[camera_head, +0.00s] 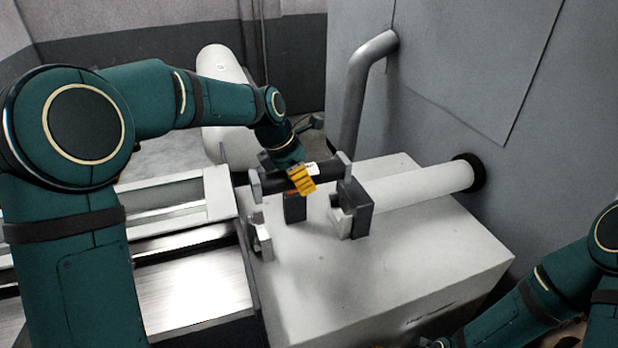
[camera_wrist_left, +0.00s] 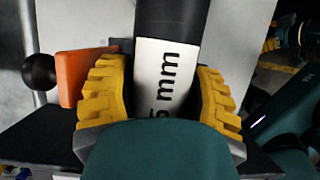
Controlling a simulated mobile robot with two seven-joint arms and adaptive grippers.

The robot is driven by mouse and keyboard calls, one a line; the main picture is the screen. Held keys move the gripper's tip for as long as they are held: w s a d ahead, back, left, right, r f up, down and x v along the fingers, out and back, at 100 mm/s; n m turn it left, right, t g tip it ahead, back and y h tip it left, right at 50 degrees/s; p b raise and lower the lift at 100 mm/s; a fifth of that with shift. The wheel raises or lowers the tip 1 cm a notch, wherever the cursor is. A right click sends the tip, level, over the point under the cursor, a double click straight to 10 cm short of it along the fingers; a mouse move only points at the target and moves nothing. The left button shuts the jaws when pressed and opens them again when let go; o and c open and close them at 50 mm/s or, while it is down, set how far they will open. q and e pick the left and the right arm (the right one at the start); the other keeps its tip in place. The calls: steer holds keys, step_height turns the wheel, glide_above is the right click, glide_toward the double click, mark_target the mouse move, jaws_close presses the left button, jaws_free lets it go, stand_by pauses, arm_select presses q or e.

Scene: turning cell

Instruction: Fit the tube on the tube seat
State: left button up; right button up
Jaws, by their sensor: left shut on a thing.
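The tube (camera_head: 273,182) is dark with a white label. My left gripper (camera_head: 302,179) is shut on its middle and holds it nearly level above the pale machine block. In the left wrist view the tube (camera_wrist_left: 168,22) runs between the yellow fingers, and its label partly reads "5 mm". A dark upright block with pale jaws (camera_head: 358,207) and a pale bracket (camera_head: 261,240) stand below the tube's two ends; they appear to be the tube seat. Contact with them cannot be told. My right arm shows at lower right, its gripper mostly cut off by the frame edge.
An orange block (camera_wrist_left: 83,76) with a black ball knob (camera_wrist_left: 40,72) is beside my left gripper. A white cylinder (camera_head: 430,190) runs from the dark block to the grey machine wall. A bent grey pipe (camera_head: 358,85) stands behind. The block's front top (camera_head: 400,270) is clear.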

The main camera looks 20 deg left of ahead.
arm_select(q)
steer(key=shift+w+f+b, duration=0.15)
steer(key=shift+f+b, duration=0.15)
steer(key=shift+f, duration=0.5)
steer(key=shift+s+f, duration=0.2)
steer(key=shift+s, duration=0.1)
steer(key=shift+w+f+b, duration=0.25)
steer(key=shift+f+b, duration=0.2)
steer(key=shift+b, duration=0.1)
step_height(320, 180, down, 5)
steer(key=b, duration=0.4)
steer(key=shift+r+b, duration=0.1)
steer(key=shift+b, duration=0.2)
steer(key=shift+s+p, duration=0.1)
steer(key=shift+p, duration=0.25)
steer(key=shift+f, duration=0.5)
steer(key=shift+f, duration=0.2)
stand_by(0.9)
